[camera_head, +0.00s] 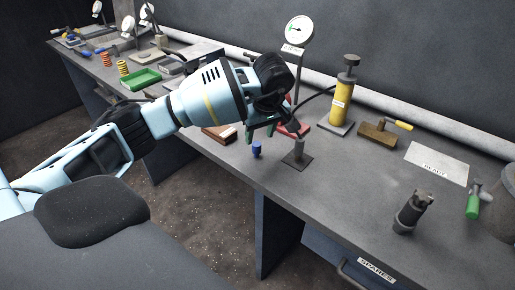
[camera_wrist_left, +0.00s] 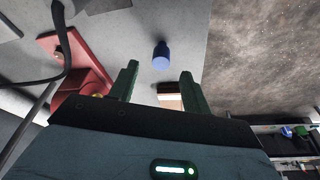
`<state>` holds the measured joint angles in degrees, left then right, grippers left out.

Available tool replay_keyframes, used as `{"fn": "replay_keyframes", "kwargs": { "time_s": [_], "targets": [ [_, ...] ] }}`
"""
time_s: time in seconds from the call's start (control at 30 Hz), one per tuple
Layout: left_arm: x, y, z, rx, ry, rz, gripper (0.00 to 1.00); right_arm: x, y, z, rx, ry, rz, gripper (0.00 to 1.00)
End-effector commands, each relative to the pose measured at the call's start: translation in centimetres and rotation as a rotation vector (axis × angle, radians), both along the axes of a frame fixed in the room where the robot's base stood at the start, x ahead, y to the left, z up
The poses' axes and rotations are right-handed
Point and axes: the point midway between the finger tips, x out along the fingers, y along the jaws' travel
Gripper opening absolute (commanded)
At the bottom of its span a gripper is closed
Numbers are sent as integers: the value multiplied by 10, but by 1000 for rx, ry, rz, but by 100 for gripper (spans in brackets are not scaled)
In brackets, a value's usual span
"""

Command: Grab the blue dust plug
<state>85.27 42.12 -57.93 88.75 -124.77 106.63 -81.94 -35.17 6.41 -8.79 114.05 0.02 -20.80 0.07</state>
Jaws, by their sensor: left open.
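The blue dust plug (camera_head: 257,148) stands on the dark grey bench near its front edge in the head view. In the left wrist view the plug (camera_wrist_left: 161,56) lies beyond the fingertips, roughly in line with the gap between them. My left gripper (camera_head: 262,131) is above the bench, just above and behind the plug. Its two green fingers (camera_wrist_left: 158,70) are apart, with nothing between them, and the plug appears clear of both. My right gripper is in neither view.
A dark square plate with a post (camera_head: 298,152) stands right of the plug. A red base (camera_head: 294,130) is behind the gripper, with a gauge (camera_head: 299,30) above. A yellow cylinder (camera_head: 345,92) stands farther right. A brown brush-like block (camera_head: 219,133) lies left.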

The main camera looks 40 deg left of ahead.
Motion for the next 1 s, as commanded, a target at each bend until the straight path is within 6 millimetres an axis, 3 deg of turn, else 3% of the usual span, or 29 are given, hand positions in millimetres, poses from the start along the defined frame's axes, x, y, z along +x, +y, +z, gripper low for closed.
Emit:
{"fn": "replay_keyframes", "kwargs": {
  "time_s": [0.23, 0.6, 0.87, 1.0],
  "targets": [
    [1, 3, -9, 0, 0, 1, 48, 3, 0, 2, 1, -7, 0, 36],
    [5, 16, -51, 0, -1, 0, 48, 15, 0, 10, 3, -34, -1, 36],
    [5, 17, -53, 0, -3, -1, 48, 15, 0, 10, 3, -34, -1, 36],
    [5, 17, -53, 0, -3, -1, 32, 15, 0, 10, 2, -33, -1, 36]
  ]
}}
